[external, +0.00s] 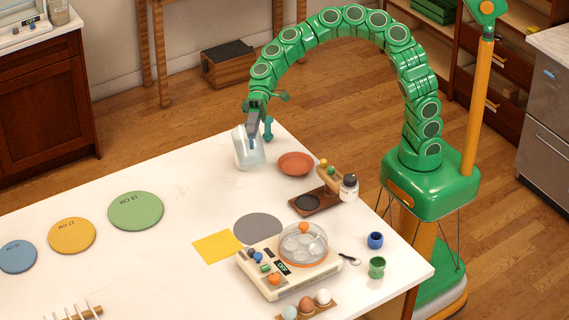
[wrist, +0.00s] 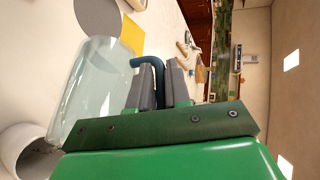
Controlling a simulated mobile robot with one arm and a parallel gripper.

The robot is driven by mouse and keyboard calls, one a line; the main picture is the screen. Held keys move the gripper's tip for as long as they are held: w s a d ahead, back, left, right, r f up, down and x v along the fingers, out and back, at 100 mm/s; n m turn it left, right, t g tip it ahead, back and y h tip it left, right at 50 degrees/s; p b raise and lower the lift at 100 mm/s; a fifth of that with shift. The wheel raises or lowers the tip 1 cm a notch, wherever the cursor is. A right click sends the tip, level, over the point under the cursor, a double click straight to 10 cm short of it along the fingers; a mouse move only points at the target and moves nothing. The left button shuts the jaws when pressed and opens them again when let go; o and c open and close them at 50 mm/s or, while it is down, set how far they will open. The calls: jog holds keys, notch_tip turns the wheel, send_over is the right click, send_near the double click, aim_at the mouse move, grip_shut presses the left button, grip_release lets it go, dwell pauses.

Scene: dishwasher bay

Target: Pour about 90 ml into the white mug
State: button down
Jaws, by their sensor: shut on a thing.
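A clear glass jug (external: 249,151) is at the far edge of the white table, with my gripper (external: 254,120) above it. In the wrist view the jug (wrist: 98,85) lies left of my fingers. My gripper (wrist: 160,85) is shut on its teal handle (wrist: 148,62). The jug looks slightly tilted in the external view; I cannot tell whether it touches the table or how much liquid it holds. A white round vessel, likely the white mug (wrist: 22,143), shows at the lower left of the wrist view, close to the jug's end. I cannot make it out in the external view.
A terracotta dish (external: 296,163) sits right of the jug. A wooden stand (external: 318,201) with a small bottle (external: 348,188), an egg cooker (external: 290,262), a blue cup (external: 375,240) and a green cup (external: 377,267) lie nearer.

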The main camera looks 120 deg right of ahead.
aim_at(254, 155)
jog(key=shift+s+d+r+t+y, duration=0.15)
jog(key=shift+d+r+y, duration=0.05)
jog(key=shift+d, duration=0.25)
jog(key=shift+s+d+r+t+y, duration=0.15)
jog(key=shift+d+r+y, duration=0.05)
jog(key=shift+d, duration=0.25)
dwell(0.5)
jog(key=shift+w+a+f+g+h, duration=0.2)
jog(key=shift+a+f+h, duration=0.1)
jog(key=shift+a, duration=0.2)
jog(key=shift+w+a+f+g+h, duration=0.1)
jog(key=shift+a+f+g+h, duration=0.15)
jog(key=shift+a, duration=0.3)
jog(key=shift+w+a+f+g+h, duration=0.15)
jog(key=shift+a+f+h, duration=0.15)
jog(key=shift+a, duration=0.2)
jog(key=shift+w+a+f+n+g+h, duration=0.2)
jog(key=shift+a+f+n+g+h, duration=0.15)
jog(key=shift+a+f+h, duration=0.25)
jog(key=shift+f, duration=0.2)
jog(key=shift+w+f, duration=0.1)
jog(key=shift+w+a+f+n+g+h, duration=0.15)
jog(key=shift+a+f+g+h, duration=0.15)
jog(key=shift+f+h, duration=0.2)
jog(key=shift+w+a+f+n+g+h, duration=0.1)
jog(key=shift+a+f+g+h, duration=0.05)
jog(key=shift+a+f+h, duration=0.25)
jog(key=shift+f, duration=0.1)
